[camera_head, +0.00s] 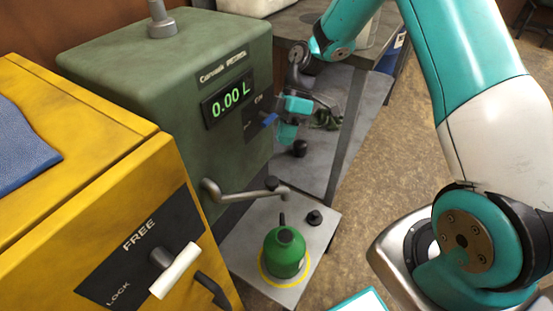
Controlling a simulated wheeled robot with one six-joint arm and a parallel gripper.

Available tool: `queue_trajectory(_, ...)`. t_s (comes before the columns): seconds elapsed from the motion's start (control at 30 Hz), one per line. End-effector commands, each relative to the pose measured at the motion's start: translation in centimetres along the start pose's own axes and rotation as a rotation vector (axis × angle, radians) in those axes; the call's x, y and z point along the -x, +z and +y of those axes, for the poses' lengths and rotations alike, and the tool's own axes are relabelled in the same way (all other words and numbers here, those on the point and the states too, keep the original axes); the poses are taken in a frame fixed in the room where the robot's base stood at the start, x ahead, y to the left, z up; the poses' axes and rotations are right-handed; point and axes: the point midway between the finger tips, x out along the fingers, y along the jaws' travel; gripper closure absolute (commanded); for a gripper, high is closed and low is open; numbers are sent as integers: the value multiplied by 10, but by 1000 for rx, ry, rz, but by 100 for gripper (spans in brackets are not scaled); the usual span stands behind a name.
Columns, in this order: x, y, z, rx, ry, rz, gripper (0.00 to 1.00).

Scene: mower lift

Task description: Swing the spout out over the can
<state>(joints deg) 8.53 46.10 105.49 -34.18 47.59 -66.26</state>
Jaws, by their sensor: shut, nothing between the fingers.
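The spout (240,196) is a bent grey metal pipe on the lower front of the green pump (170,60). It runs to the right along the pump's front, and its free end shows above and behind the can in the picture. I cannot tell its exact height or gap from the can. The green can (286,258) stands upright inside a yellow ring on a grey platform, with its dark neck pointing up.
The pump's display (230,101) reads 0.00 L, with a small blue part (270,119) near my gripper. A yellow cabinet (80,150) with a white-handled FREE/LOCK lever (175,270) stands at left. A black knob (314,217) sits on the platform (240,245). Grey shelving stands behind.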

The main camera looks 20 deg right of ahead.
Motion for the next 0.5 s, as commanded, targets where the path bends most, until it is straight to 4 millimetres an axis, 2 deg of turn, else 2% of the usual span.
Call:
queue_trajectory(0.23, -19, 9, 8, 41, -20, 11, 100)
queue_trajectory(0.5, -68, 9, 7, 39, -22, 9, 100)
